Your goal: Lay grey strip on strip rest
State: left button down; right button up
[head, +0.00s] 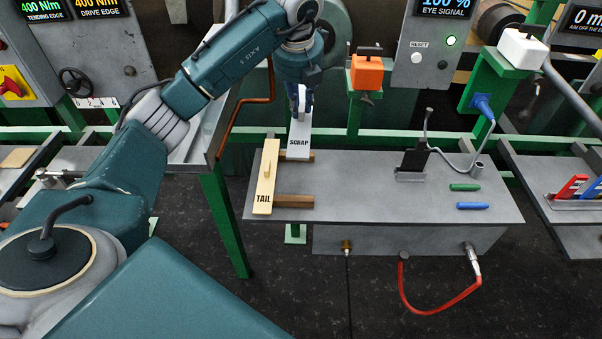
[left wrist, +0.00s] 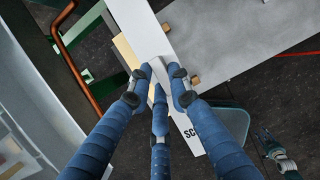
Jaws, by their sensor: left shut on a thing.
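The grey strip (head: 299,142), marked SCRAP, hangs from my left gripper (head: 300,100) in the head view. The left gripper's fingers (left wrist: 158,75) are shut on it in the left wrist view, where the strip (left wrist: 142,25) runs on past the fingers on both sides. The strip rest shows as two brown wooden bars (head: 294,201) on the grey bench. The strip's lower end overlaps the far bar in the head view; I cannot tell whether they touch. A cream strip (head: 265,178), marked TAIL, lies across the rest's left side.
The grey bench (head: 370,195) holds a black stand (head: 412,160), a green pen (head: 465,187) and a blue pen (head: 472,206). An orange box (head: 367,72) stands behind. A copper pipe and tray edge are left of the gripper. The bench middle is clear.

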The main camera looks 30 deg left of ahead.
pick_arm(q)
notch_tip(320, 180, down, 19)
jog(key=p, duration=0.4)
jog(key=shift+a+f+p, duration=0.1)
jog(key=shift+f+p, duration=0.1)
jog(key=shift+p, duration=0.15)
jog(key=shift+f, duration=0.2)
jog(key=shift+f+b, duration=0.45)
jog(key=shift+f, duration=0.05)
jog(key=c, duration=1.6)
grip_release()
jog(key=shift+r, duration=0.1)
